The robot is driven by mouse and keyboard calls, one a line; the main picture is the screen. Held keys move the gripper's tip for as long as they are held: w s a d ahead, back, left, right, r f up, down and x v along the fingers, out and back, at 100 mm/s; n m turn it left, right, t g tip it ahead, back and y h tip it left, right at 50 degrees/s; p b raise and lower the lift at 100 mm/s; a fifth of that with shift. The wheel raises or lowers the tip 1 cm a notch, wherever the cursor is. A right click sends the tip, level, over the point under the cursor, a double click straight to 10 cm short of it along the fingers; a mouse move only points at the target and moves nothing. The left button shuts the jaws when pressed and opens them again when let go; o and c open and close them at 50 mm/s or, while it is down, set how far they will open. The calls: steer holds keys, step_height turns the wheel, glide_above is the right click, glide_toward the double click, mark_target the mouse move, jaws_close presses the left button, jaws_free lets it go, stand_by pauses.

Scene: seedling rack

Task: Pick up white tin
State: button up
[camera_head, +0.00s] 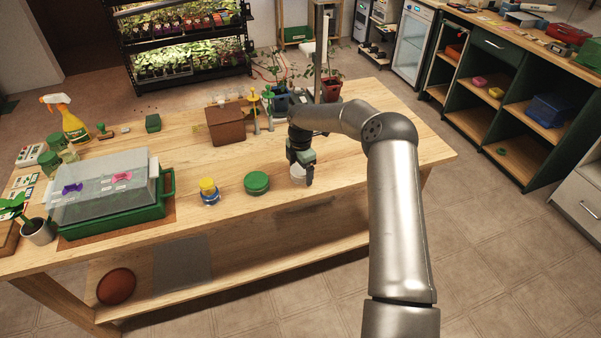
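A small white tin (298,174) stands upright on the wooden table near its front edge. It is partly covered by my gripper (302,178), which points down at it from above and behind. One dark finger shows at the tin's right side. The other finger is hidden or too small to make out, so I cannot tell whether the gripper touches the tin or how far it is open.
A green round lid or tin (256,183) stands just left of the white tin, with a yellow-and-blue jar (208,190) further left. A brown box (225,124) and yellow-topped stakes stand behind. A green propagator tray (172,200) fills the table's left. The table's right end is clear.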

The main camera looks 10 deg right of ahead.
steer(key=c, duration=0.9)
steer(key=shift+r, duration=0.1)
